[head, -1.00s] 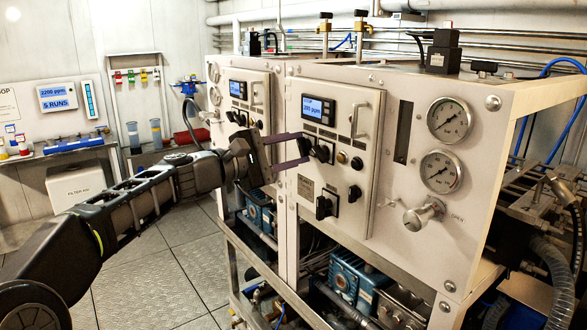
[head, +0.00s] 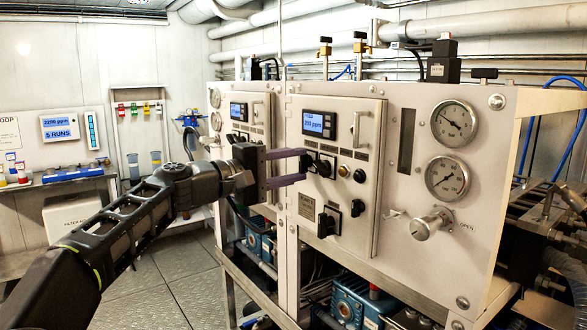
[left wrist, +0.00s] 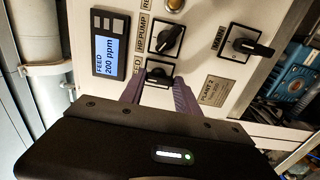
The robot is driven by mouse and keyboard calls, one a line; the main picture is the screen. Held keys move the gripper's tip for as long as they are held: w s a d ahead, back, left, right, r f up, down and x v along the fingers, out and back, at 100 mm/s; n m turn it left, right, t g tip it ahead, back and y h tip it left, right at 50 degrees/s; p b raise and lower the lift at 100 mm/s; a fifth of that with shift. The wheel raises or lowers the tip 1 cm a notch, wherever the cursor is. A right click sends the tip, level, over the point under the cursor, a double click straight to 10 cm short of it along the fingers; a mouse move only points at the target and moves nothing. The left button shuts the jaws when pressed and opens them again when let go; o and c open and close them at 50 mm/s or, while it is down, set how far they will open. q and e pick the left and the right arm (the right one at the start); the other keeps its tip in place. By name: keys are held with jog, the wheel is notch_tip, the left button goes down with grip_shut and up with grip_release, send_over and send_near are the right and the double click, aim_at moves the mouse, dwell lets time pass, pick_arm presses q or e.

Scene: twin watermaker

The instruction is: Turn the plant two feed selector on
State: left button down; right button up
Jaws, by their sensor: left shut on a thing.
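The plant two panel (head: 345,215) is a white door with a lit display (head: 320,122), black selectors and a handle. My left gripper (head: 303,165) reaches it from the left, with its two purple fingers shut around the black feed selector (left wrist: 159,75). In the left wrist view the selector sits between the fingers (left wrist: 158,84) beside a "FEED" label, partly hidden. The HP pump selector (left wrist: 168,40) is right beside it, and the main selector (left wrist: 250,46) is farther right. The wrist display (left wrist: 108,52) reads "FEED 200 ppm". My right gripper is not in view.
Two gauges (head: 453,122) and a silver valve knob (head: 432,224) are right of the door. The door handle (head: 358,130) sticks out above the selectors. A second panel (head: 250,112) stands to the left. Open floor (head: 165,290) lies in front.

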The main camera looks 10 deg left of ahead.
pick_arm(q)
jog(key=shift+f, duration=0.1)
jog(key=c, duration=0.9)
grip_release()
jog(key=shift+s, duration=0.1)
jog(key=b+v, duration=0.2)
jog(key=v, duration=0.5)
jog(key=shift+s+a, duration=0.2)
jog(key=shift+s, duration=0.05)
